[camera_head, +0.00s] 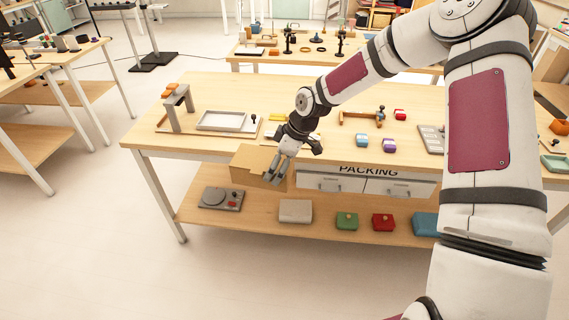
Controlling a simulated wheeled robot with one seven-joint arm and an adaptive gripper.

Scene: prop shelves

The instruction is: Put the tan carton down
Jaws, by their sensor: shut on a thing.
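The tan carton (246,166) is at the front edge of the wooden table (222,92), left of the drawer unit marked PACKING. My gripper (275,173) points down and is shut on the carton at its right part. The fingers hide some of the carton. The carton overlaps the table's front edge in the picture and shows above the lower shelf (262,226). I cannot tell whether its underside touches anything.
The drawer unit (352,180) hangs under the tabletop. The lower shelf holds a grey device (220,198), a pale box (296,211), a green box (347,221) and a red box (383,222). A frame with a tray (221,121) stands on the tabletop's left.

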